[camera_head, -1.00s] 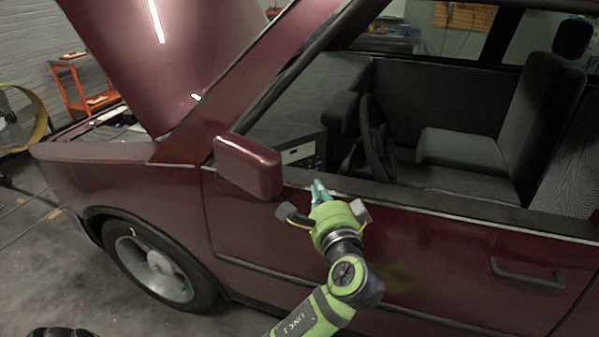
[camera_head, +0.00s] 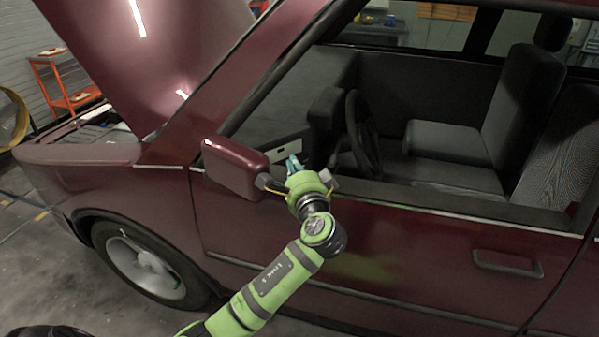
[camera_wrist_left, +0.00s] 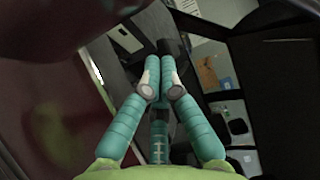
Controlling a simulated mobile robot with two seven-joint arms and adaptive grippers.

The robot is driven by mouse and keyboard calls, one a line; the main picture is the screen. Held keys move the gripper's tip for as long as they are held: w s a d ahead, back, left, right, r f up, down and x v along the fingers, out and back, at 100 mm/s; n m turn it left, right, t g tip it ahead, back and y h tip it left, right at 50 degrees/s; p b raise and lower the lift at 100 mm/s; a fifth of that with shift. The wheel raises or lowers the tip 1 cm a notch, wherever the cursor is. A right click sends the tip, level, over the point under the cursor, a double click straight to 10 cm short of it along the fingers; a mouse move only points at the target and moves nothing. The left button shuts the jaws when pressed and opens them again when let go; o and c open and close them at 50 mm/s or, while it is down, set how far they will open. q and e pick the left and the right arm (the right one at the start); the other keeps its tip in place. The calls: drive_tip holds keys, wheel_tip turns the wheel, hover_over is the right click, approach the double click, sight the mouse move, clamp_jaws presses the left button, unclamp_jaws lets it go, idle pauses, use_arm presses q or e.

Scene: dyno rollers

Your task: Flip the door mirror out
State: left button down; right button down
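The maroon door mirror (camera_head: 236,168) sits at the front corner of the car door's window opening in the head view. My left gripper (camera_head: 293,162) is just right of the mirror, its teal fingers pointing up and away over the window sill. A grey part of the gripper's wrist overlaps the mirror's right edge; I cannot tell whether they touch. In the left wrist view the fingers (camera_wrist_left: 162,75) are drawn together with nothing seen between them. A blurred dark red shape, likely the mirror (camera_wrist_left: 70,25), fills the upper left there. My right gripper is out of view.
The maroon car door (camera_head: 390,255) stands below the sill. Through the open window are the steering wheel (camera_head: 361,130) and seat (camera_head: 450,150). The raised hood (camera_head: 150,50) is at left. An orange cart (camera_head: 68,90) stands far behind.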

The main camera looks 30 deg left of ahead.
use_arm(q)
drive_tip(key=s+p, duration=0.1)
drive_tip(key=s+a+p, duration=0.1)
drive_tip(key=s, duration=0.1)
drive_tip(key=shift+s, duration=0.2)
idle(0.4)
